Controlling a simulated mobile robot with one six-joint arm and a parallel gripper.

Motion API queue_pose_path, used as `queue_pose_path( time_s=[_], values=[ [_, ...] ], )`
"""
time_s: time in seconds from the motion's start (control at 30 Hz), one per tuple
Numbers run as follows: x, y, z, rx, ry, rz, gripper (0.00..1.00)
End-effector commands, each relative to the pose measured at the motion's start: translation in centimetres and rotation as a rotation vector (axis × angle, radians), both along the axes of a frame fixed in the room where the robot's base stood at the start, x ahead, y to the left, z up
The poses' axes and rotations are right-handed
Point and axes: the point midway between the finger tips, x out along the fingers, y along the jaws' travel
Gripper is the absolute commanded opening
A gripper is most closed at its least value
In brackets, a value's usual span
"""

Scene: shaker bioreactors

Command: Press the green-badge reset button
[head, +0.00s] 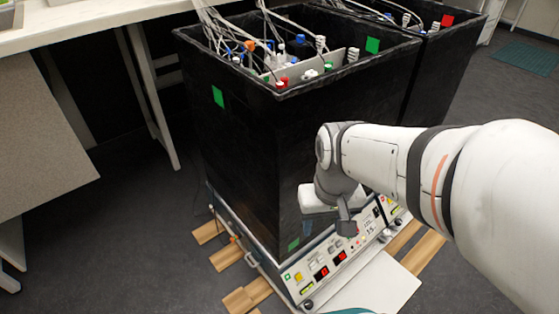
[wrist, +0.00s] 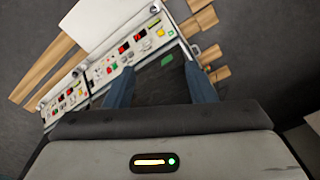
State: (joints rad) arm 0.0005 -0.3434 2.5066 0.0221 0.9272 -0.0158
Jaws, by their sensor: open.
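A tall black shaker bioreactor (head: 330,120) carries green badges (head: 372,45) on its rim, side and lower front. Its control panel (head: 311,281) runs along the base, with small displays, knobs and coloured buttons. In the wrist view the same panel (wrist: 141,42) lies beyond the fingers, near a green badge (wrist: 167,60). The button labels are too small to read, so I cannot tell which button is reset. My gripper (wrist: 158,72) is open and empty, its two blue fingers apart. In the head view it hangs in front of the black box, above the panel, partly hidden by my wrist.
A second black unit with a red badge (head: 447,20) stands behind to the right; its panel (wrist: 66,98) shows left in the wrist view. Wooden slats (head: 227,255) stick out below. A white table (head: 90,20) stands at left. Dark floor between is clear.

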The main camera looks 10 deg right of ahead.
Motion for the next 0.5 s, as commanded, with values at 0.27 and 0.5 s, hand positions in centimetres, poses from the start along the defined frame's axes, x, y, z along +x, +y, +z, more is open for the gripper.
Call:
queue_pose_path(
  time_s=[0.27,0.5],
  values=[
    [0.6,-0.3,-5.4,-0.017,-0.016,-0.003,0.5],
    [0.6,-0.3,-5.1,-0.017,-0.017,-0.003,0.49]
  ],
)
